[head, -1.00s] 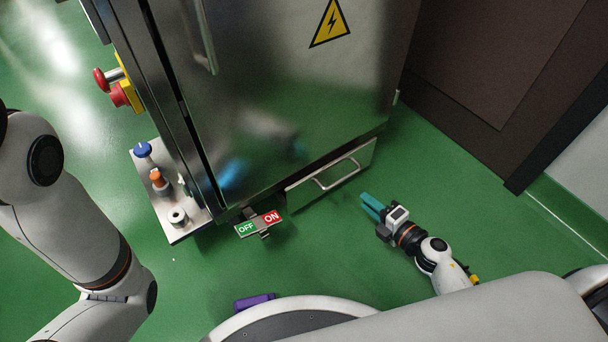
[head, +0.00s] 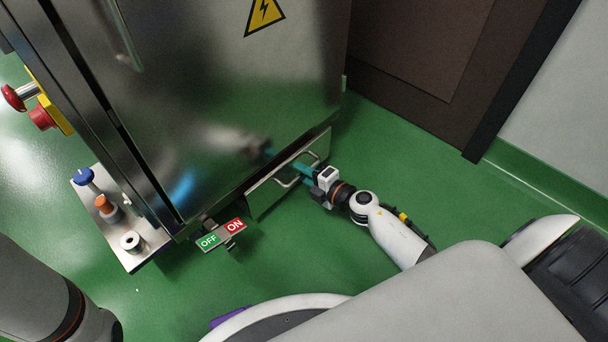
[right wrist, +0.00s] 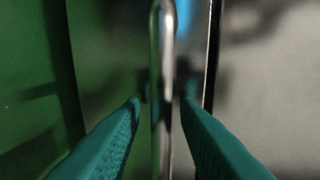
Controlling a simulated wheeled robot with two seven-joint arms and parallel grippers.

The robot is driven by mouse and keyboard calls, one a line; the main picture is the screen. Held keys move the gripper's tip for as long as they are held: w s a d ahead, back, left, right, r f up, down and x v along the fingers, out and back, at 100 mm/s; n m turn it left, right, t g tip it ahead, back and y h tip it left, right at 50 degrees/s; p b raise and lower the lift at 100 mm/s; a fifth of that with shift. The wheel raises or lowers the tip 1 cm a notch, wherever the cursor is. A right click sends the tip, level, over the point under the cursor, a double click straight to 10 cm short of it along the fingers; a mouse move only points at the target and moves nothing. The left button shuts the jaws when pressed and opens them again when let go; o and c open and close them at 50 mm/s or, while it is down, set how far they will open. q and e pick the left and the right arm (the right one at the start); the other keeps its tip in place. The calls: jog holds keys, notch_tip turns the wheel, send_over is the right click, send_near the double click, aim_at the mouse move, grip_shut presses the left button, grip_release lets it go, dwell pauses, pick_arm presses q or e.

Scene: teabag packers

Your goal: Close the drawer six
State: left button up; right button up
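The drawer (head: 262,190) is a low metal front at the bottom of the steel cabinet, standing a little out from it. Its bar handle (head: 287,183) faces my right gripper (head: 303,170). In the right wrist view the handle (right wrist: 162,90) runs upright between the two teal fingers (right wrist: 162,103), with gaps on both sides, so the gripper is open around or just before it. My left gripper is out of view; only part of the left arm shows at the lower left of the head view.
A steel cabinet (head: 220,90) stands over the drawer. An ON/OFF pedal (head: 222,235) sits left of the drawer near the floor. A plate with knobs (head: 112,225) and a red button (head: 40,118) are at the left. Green floor (head: 400,150) is free at the right.

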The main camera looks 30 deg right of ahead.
grip_shut()
jog(key=x, duration=0.4)
jog(key=shift+w+r+p, duration=0.1)
jog(key=shift+r+p, duration=0.2)
jog(key=shift+r, duration=0.1)
grip_release()
jog(key=shift+w+a, duration=0.1)
jog(key=shift+w, duration=0.05)
